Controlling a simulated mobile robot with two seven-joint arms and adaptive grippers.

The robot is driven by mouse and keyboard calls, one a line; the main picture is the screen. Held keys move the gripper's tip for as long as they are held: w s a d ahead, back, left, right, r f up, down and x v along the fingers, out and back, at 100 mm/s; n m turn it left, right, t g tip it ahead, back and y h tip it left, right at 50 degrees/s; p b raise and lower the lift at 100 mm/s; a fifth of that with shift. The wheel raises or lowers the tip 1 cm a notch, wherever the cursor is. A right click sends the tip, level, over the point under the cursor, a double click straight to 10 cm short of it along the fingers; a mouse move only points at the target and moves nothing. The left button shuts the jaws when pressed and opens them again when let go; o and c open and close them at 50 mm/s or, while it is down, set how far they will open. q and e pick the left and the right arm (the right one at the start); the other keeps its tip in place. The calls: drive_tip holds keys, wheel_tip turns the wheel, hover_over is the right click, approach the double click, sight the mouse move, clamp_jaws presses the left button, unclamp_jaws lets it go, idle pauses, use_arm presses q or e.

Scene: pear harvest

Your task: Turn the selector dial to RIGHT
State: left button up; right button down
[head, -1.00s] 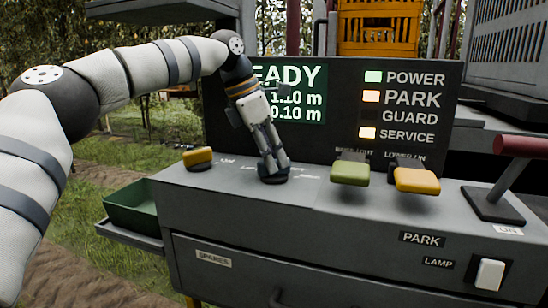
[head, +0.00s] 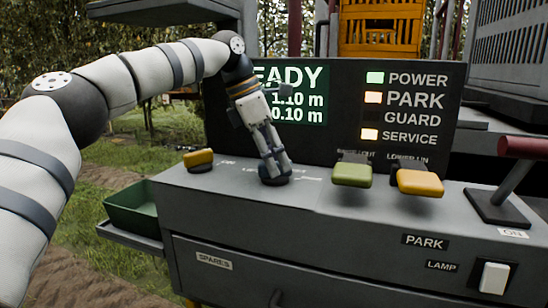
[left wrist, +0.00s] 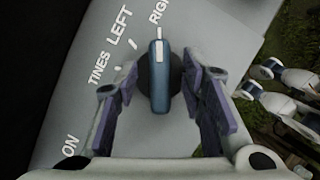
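The selector dial has a dark round base (head: 276,181) on the grey console top, mostly hidden by my gripper in the head view. In the left wrist view its blue handle (left wrist: 159,78) has a white line on its end. That line points up at a white tick beside the partly cut-off label "RIG" (left wrist: 159,12). The label LEFT (left wrist: 118,25) lies to its left. My left gripper (head: 274,172) points down over the dial; its fingers (left wrist: 160,108) stand either side of the handle, with visible gaps. My right gripper is not in view.
A yellow knob (head: 199,160) is left of the dial. Green (head: 351,175) and yellow (head: 419,182) paddles are to its right, then a red-handled lever (head: 520,147) and a white lamp switch (head: 493,277). A display panel (head: 335,139) stands behind. A green tray (head: 130,222) is at left.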

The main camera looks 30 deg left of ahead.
sight(260, 162)
use_arm(q)
drive_tip(key=v, duration=0.7)
drive_tip(key=shift+r, duration=0.3)
drive_tip(key=shift+a, duration=0.1)
